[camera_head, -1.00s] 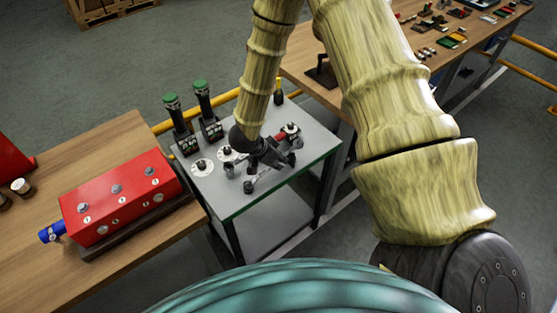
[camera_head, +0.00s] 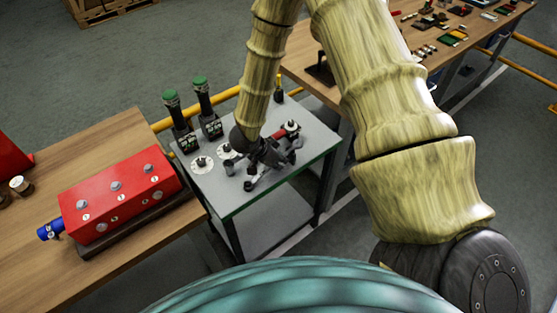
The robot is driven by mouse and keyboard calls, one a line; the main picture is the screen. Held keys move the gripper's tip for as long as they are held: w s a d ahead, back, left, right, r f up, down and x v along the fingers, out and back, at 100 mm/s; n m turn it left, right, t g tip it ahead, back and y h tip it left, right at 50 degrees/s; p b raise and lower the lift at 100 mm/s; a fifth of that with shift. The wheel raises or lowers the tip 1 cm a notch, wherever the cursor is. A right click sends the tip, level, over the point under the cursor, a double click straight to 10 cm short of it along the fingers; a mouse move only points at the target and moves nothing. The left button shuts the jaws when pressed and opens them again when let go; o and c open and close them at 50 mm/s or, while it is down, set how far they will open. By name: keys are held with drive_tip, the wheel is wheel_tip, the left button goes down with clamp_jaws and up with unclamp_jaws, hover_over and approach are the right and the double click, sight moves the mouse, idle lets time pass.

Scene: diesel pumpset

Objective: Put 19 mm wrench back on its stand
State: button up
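My gripper (camera_head: 272,158) is dark and points down over the grey-topped table (camera_head: 240,205), close to its surface. Its fingers are small and blurred against the dark parts around them, so I cannot tell whether they are open or shut. A grey wrench-like piece (camera_head: 265,181) lies just below the gripper, with a dark round part (camera_head: 249,186) at its left end. I cannot read its size or tell whether the gripper touches it. A red and dark piece (camera_head: 291,128) stands just behind the gripper. I cannot make out which part is the wrench's stand.
Two green-topped dark tools (camera_head: 207,107) stand at the table's back left. White discs with black knobs (camera_head: 202,163) lie left of the gripper. A red block (camera_head: 118,195) with bolts sits on the wooden bench at left. The table's front left is clear.

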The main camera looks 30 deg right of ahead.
drive_tip(key=o, duration=0.5)
drive_tip(key=shift+r, duration=0.1)
drive_tip(key=v, duration=1.2)
drive_tip(key=shift+s+d, duration=0.1)
